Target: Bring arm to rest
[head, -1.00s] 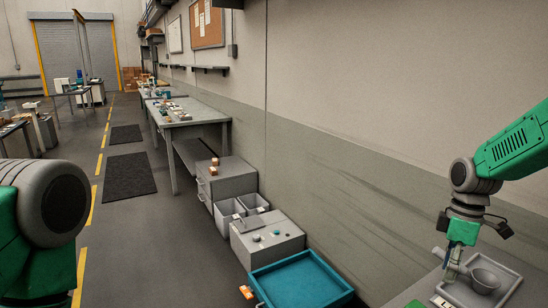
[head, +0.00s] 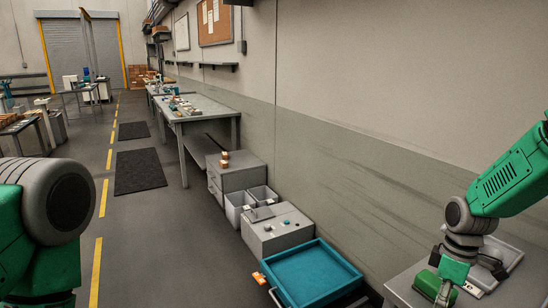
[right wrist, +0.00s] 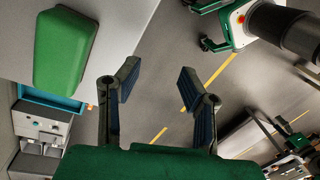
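My right gripper (head: 445,295) hangs low at the right of the head view, over the near part of a grey table (head: 405,285). In the right wrist view its two dark fingers (right wrist: 158,88) are spread, with nothing between them. A green block-like object (head: 426,284) lies on the table just left of the gripper in the head view. It also shows at the upper left of the right wrist view (right wrist: 65,48), outside the fingers. My left gripper is out of view; only the upper part of my left arm shows.
A grey tray (head: 512,254) lies on the table, partly hidden behind my right arm. A teal tray (head: 335,283) and a grey box with buttons (head: 275,235) stand left of the table along the wall. The floor aisle further left is clear.

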